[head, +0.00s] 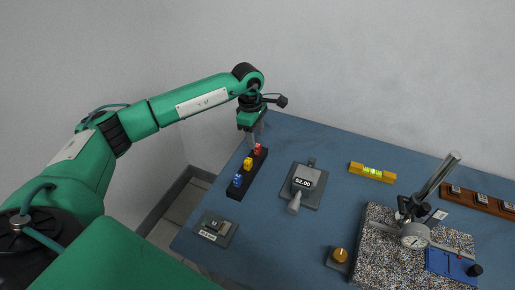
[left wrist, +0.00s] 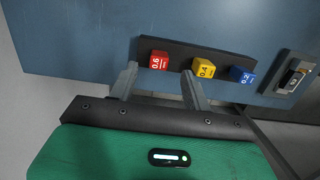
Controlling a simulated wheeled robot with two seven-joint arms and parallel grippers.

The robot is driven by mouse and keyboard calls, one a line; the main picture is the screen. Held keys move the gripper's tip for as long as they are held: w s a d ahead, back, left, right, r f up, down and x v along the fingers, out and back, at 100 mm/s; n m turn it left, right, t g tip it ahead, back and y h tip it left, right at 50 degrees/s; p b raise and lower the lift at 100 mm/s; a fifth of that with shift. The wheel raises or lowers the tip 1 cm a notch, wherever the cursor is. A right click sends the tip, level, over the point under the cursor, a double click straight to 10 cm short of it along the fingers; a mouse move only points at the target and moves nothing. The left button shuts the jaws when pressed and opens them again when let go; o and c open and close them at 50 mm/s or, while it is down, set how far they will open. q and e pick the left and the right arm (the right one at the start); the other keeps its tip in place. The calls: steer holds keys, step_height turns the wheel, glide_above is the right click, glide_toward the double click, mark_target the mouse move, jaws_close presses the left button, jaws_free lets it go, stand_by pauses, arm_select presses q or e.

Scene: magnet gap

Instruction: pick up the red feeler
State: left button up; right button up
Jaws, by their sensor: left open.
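The red feeler (head: 258,149) is a small red block at the far end of a black rack (head: 236,191). In the left wrist view the red feeler (left wrist: 159,60) carries the label 0.6. The yellow feeler (left wrist: 204,67), labelled 0.4, and the blue feeler (left wrist: 241,75), labelled 0.2, stand beside it in the rack. My left gripper (head: 254,141) is open and empty, close to the red feeler in the head view. In the left wrist view its two fingers (left wrist: 160,84) are apart, with the red feeler beyond the gap between them. My right gripper is not in view.
A grey device reading 52.00 (head: 305,181) stands right of the rack. A small dark block on a grey plate (head: 214,228), a yellow level (head: 372,173), a brass knob (head: 340,255) and a dial gauge on a speckled slab (head: 385,262) are also on the blue table (head: 270,235).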

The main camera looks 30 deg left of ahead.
mark_target(257, 145)
arm_select(q)
steer(key=shift+d+f, duration=0.1)
steer(key=shift+f, duration=0.35)
steer(key=f+p, duration=0.1)
steer(key=f, duration=0.2)
steer(key=shift+w+d+f+p, duration=0.1)
steer(key=shift+d+f+p, duration=0.1)
steer(key=shift+f+p, duration=0.15)
steer(key=shift+f, duration=0.3)
steer(key=c, duration=1)
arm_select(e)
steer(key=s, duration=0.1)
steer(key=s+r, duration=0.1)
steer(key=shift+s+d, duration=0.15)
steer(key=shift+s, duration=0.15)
